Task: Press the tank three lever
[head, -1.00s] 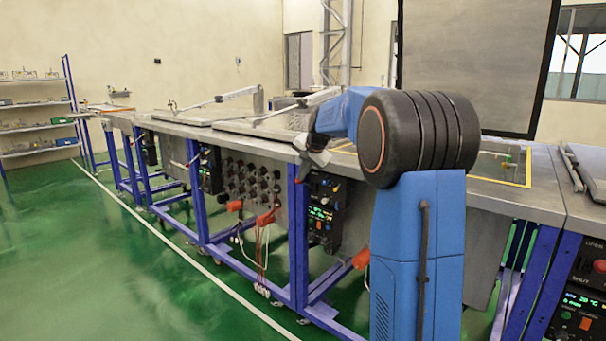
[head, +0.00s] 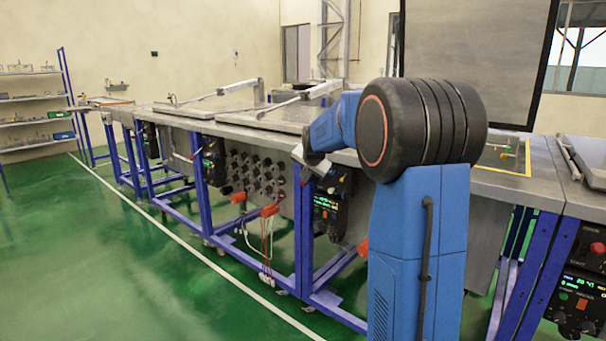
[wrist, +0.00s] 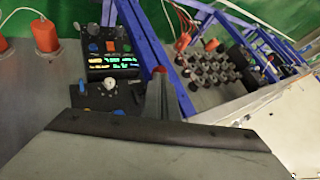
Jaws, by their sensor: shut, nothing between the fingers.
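My gripper (head: 314,166) is at the front edge of the long bench, just above a black control box (head: 330,205) with lit green displays. In the wrist view, its closed fingers (wrist: 156,92) point toward the floor beside the same box (wrist: 110,55). They are shut and empty. The box's upper panel, nearest the bench, has a pale knob (wrist: 110,85) and dark fittings. I cannot tell which fitting is the lever, nor read a tank number. The fingers look a little to the right of the pale knob in the wrist view; contact cannot be judged.
A plate of dark round connectors (head: 255,178) with red plugs is left of the box, beyond a blue bench leg (head: 303,235). Flat lids with arms (head: 300,97) lie along the bench (head: 235,130). Another control box (head: 585,285) is at right. Green floor is open at left.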

